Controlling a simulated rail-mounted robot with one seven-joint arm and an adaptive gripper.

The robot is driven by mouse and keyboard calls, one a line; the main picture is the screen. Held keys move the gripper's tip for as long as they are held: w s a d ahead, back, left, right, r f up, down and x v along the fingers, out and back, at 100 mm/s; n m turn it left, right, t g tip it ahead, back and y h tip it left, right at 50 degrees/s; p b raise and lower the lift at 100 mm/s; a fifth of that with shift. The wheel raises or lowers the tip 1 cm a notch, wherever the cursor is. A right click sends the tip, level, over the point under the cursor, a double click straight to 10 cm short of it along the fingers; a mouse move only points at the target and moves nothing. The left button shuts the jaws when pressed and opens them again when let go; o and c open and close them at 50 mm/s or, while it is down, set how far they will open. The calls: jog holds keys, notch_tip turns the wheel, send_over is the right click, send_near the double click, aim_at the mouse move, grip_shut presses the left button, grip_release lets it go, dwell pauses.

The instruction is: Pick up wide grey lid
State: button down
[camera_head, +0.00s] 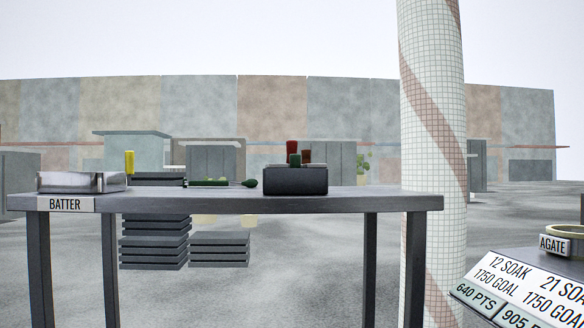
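I cannot make out a wide grey lid for certain in the head view. A low, shiny silver-grey rectangular piece (82,182) lies on the table's left end, above a sign reading "BATTER" (66,204). I cannot tell whether it is a lid or a pan. My gripper is not in view.
The dark grey table (345,202) also holds a dark box (295,180) with coloured upright items, a green long item (208,183) and a yellow cylinder (130,162). Dark slab stacks (153,242) show behind it. A tiled pillar (432,120) and an angled score board (525,290) stand right.

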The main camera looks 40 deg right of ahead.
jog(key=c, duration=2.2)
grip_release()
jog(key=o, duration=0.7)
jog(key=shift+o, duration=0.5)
